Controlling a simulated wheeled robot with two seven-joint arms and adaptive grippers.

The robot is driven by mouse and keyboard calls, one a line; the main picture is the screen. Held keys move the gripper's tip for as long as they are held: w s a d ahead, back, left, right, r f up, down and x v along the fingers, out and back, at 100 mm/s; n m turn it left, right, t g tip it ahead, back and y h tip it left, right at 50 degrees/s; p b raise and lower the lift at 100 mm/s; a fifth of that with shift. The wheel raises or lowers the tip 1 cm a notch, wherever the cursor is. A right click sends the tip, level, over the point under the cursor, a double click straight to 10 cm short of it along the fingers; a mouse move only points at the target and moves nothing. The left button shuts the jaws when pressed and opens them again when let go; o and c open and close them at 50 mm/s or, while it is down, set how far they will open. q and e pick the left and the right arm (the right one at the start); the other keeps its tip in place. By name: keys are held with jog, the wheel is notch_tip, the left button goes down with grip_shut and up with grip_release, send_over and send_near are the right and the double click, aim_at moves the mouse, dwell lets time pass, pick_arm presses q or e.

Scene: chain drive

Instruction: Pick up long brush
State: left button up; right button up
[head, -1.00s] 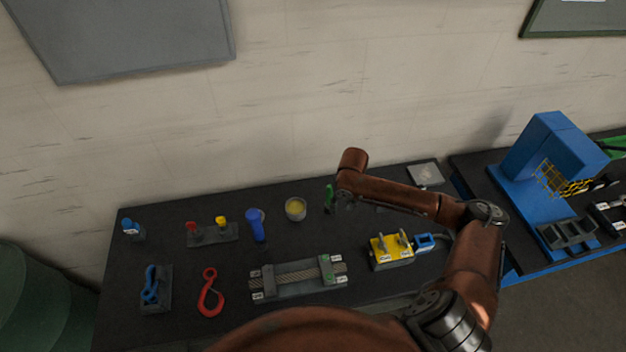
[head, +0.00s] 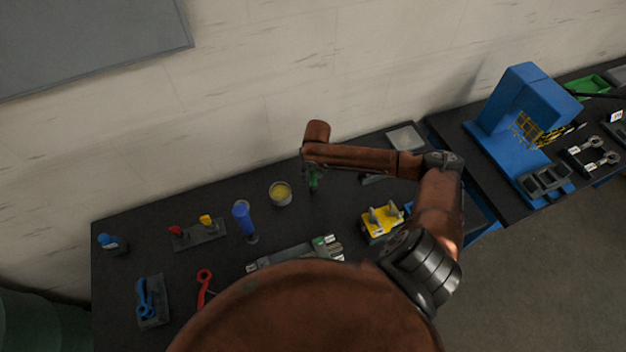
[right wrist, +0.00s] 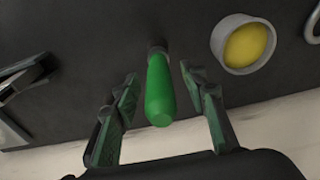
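The long brush has a green handle (right wrist: 160,90) that stands out from the dark table in the right wrist view; its lower end is not clear. In the head view a small green shape (head: 313,178) shows below my right wrist, and I cannot tell how much of it is the brush. My right gripper (right wrist: 162,84) is open, with one green-padded finger on each side of the handle and a visible gap to both. It also shows small in the head view (head: 312,186). My left gripper is not in view.
A grey cup with yellow contents (head: 280,194) stands close left of the right gripper. A blue cylinder (head: 243,218) stands farther left. A yellow block fixture (head: 381,222) lies to the right. My own brown arm hides the table's front middle.

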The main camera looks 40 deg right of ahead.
jog(key=shift+w+f, duration=0.1)
jog(key=shift+f, duration=0.8)
grip_shut()
